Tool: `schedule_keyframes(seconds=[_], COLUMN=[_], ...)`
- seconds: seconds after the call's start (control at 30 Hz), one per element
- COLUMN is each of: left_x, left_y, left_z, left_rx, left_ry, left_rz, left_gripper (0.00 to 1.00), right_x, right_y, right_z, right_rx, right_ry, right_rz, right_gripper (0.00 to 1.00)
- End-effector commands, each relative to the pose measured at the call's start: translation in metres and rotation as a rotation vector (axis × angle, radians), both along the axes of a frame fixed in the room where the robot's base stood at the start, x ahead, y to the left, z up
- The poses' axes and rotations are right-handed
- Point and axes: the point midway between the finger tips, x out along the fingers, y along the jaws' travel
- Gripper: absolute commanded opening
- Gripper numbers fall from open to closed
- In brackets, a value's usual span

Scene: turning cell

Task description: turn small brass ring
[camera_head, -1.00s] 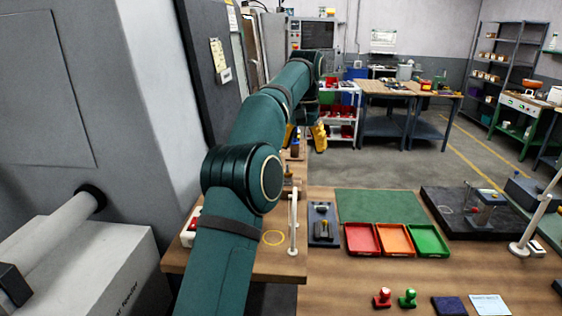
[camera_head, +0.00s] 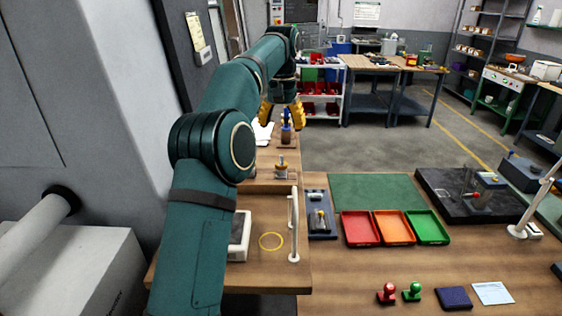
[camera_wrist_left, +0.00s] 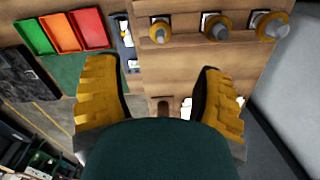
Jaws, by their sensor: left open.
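I cannot pick out a small brass ring for certain. My left gripper (camera_head: 282,114) is open and empty, fingers down, beyond the bench's tool rack. In the left wrist view, its two yellow fingers (camera_wrist_left: 155,67) stand wide apart over wood. Orange-collared tool holders with grey tips, such as the middle one (camera_wrist_left: 216,28), sit in the rack above them in the picture. My right gripper is not in view.
Red (camera_head: 360,228), orange (camera_head: 395,227) and green (camera_head: 428,226) trays stand right of the bench. A white upright handle (camera_head: 294,225) rises near the yellow circle. Red (camera_head: 386,293) and green (camera_head: 412,292) stamps stand in front. A grey machine wall (camera_head: 85,100) is close on the left.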

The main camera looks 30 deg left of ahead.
Motion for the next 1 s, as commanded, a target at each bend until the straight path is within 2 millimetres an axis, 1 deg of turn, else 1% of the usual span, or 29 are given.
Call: schedule_keyframes(seconds=[0.23, 0.4, 0.6, 0.8, 1.0], left_x=[-0.002, -0.001, -0.001, -0.001, -0.001], left_y=[0.000, 0.000, 0.000, 0.000, 0.000], left_z=[-0.037, -0.073, -0.102, -0.116, -0.118], left_rx=[-0.001, -0.001, -0.001, 0.000, 0.000], left_ry=[0.003, 0.003, 0.002, 0.001, -0.001], left_rz=[0.001, 0.000, 0.001, 0.002, 0.002], left_gripper=[0.68, 0.68, 0.68, 0.68, 0.68], right_x=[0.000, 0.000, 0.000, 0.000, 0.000], right_y=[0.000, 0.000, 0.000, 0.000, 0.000], right_z=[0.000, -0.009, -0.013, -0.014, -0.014], right_rx=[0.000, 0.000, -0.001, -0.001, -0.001], right_ry=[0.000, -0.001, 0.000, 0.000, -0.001], right_rz=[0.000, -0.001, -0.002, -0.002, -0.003], right_gripper=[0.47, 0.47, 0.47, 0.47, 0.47])
